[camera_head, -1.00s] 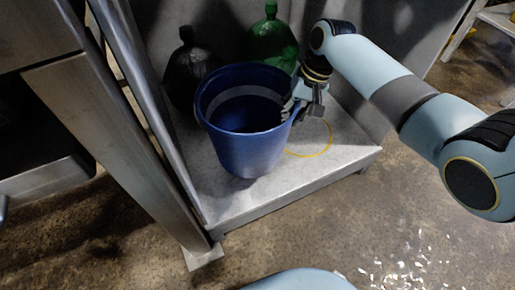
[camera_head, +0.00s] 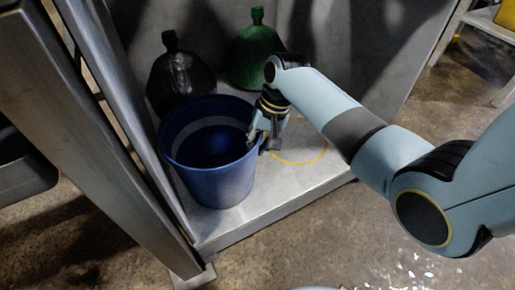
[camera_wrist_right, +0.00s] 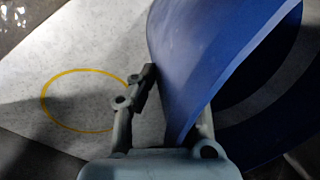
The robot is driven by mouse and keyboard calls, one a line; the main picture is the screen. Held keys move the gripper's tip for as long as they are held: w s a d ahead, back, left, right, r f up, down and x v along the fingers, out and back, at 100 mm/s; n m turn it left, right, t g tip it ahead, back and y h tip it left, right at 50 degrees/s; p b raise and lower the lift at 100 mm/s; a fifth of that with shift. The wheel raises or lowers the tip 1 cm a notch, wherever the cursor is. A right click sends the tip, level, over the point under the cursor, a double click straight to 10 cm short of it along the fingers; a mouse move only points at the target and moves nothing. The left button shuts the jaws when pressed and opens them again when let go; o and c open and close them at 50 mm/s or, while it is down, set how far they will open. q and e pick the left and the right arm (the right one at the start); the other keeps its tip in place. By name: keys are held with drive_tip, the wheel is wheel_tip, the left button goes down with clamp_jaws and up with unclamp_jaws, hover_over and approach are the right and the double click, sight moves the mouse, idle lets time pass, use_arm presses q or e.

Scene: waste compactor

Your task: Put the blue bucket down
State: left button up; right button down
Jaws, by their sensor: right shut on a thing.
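The blue bucket (camera_head: 212,182) is upright over the grey platform (camera_head: 262,212), at its left part by the metal post. I cannot tell whether its base touches the platform. My right gripper (camera_head: 263,140) is shut on the right side of the bucket's rim. In the right wrist view the bucket wall (camera_wrist_right: 190,60) passes between the two fingers (camera_wrist_right: 172,108), one inside and one outside. A thin yellow ring (camera_head: 325,152) is marked on the platform, to the right of the bucket. My left gripper is not in view.
A metal post (camera_head: 128,110) rises close on the left. The platform around the yellow ring is clear. White scraps lie on the floor at the lower right.

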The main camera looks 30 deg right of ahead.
drive_tip(key=shift+w, duration=0.1)
drive_tip(key=c, duration=1.9)
unclamp_jaws()
drive_tip(key=shift+f, duration=0.1)
drive_tip(key=o, duration=0.5)
drive_tip(key=shift+c, duration=0.2)
